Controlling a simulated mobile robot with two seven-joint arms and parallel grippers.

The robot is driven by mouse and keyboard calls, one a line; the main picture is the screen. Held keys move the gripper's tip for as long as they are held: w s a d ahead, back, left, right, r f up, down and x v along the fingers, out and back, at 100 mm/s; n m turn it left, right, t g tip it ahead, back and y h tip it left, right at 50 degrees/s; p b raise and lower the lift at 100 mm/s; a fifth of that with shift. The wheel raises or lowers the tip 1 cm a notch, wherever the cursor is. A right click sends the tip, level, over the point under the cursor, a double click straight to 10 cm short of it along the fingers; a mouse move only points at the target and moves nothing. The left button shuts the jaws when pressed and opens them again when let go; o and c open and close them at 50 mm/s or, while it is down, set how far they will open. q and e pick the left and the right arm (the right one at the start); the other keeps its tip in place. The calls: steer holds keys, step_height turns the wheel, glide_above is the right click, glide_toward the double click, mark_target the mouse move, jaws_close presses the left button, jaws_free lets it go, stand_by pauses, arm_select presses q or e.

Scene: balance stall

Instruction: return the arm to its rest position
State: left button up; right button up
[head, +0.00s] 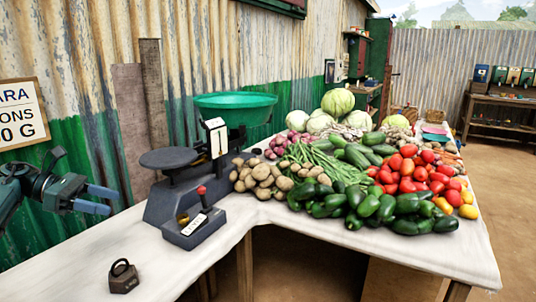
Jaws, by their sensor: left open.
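My left gripper (99,199) comes in at the left edge of the head view. Its two blue-grey fingers are apart with nothing between them. It hangs above the left part of the table, to the left of the dark balance scale (172,205). The scale has a flat round plate (168,158) on its left and a green pan (234,106) on its right. A dark iron weight (123,277) with a ring handle stands on the table, below and right of the gripper. My right gripper does not show.
The white-covered table (60,268) has free room at front left. Heaps of potatoes (264,173), green beans, peppers (385,208), tomatoes (413,172) and cabbages fill the right. A corrugated wall (85,60) with leaning boards and a sign (22,115) stands behind the gripper.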

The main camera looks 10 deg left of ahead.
arm_select(q)
steer(key=w+d+f+n+t+h+p, duration=0.1)
steer(key=d+f+n+t+p, duration=0.35)
steer(key=d+n, duration=0.55)
steer(key=w+d+f+n+t+h+p, duration=0.1)
steer(key=d+f+n+t+p, duration=0.3)
steer(key=d, duration=1)
steer(key=s+d+f+n+g+y+p, duration=0.1)
steer(key=s+d+f+n+y+p, duration=0.1)
steer(key=s+n, duration=0.7)
steer(key=s+d+f+n+y+p, duration=0.2)
steer(key=s+n+y+p, duration=0.2)
steer(key=s+n, duration=0.5)
steer(key=s+d+f+n+g+y+p, duration=0.1)
steer(key=s+d+f+n+y+p, duration=0.2)
steer(key=s+n, duration=0.6)
steer(key=n+y, duration=0.2)
steer(key=n, duration=0.3)
steer(key=shift+s+n+g+y, duration=0.2)
steer(key=shift+n+g+y, duration=0.1)
steer(key=shift+g, duration=0.05)
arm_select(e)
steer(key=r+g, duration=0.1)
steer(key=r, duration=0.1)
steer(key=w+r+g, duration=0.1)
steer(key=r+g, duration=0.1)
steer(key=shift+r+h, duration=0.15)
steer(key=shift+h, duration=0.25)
